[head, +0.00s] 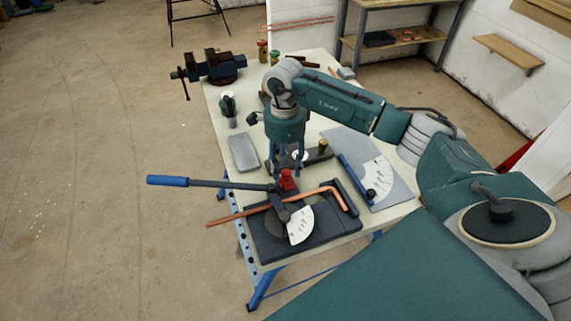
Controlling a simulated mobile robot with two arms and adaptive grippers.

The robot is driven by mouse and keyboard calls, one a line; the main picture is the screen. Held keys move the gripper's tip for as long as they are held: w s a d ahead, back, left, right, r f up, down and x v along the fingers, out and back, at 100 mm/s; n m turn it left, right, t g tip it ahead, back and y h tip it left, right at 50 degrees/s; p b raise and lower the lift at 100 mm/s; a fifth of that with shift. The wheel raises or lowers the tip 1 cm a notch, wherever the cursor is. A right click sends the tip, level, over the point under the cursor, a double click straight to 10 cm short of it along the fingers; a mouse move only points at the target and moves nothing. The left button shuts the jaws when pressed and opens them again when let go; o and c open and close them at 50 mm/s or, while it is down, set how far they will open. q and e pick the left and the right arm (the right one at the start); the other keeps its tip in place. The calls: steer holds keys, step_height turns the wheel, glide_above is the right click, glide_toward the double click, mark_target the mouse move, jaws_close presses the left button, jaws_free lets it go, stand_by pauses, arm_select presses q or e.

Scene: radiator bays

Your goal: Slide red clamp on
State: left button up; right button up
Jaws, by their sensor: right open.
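The red clamp (287,181) stands on the pipe bender beside the copper pipe, close to the pivot of the long lever with a blue handle (168,181). The copper pipe (235,217) lies across the bender's dark base (330,233) and has a bend at its right end. A white graduated dial (300,225) sits in front of the clamp. My right gripper (288,168) points down with its fingers apart, right at or just above the clamp. I cannot tell whether the fingers touch it. My left gripper is not in view.
A blue vise (215,67) is at the table's far left corner. A grey tray (243,153) lies left of my right gripper. A grey board with a white protractor (378,178) lies to the right. Several bottles stand at the back. The lever handle sticks out past the table's left edge.

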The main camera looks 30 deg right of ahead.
mark_target(290, 188)
steer(key=shift+s+f, duration=0.1)
steer(key=shift+f, duration=0.5)
jaws_close()
steer(key=shift+s, duration=0.1)
steer(key=s, duration=0.1)
steer(key=s+a, duration=0.1)
steer(key=s, duration=0.1)
steer(key=shift+s+b, duration=0.2)
steer(key=shift+b, duration=0.1)
steer(key=shift+w+f, duration=0.1)
steer(key=shift+w, duration=0.05)
steer(key=shift+c, duration=1.7)
jaws_free()
steer(key=shift+d, duration=0.1)
steer(key=o, duration=0.3)
steer(key=shift+o, duration=0.2)
steer(key=shift+r, duration=0.3)
steer(key=shift+w+r, duration=0.1)
steer(key=shift+r, duration=0.3)
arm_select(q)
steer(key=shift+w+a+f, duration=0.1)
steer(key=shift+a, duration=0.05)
arm_select(e)
step_height(290, 188, up, 11)
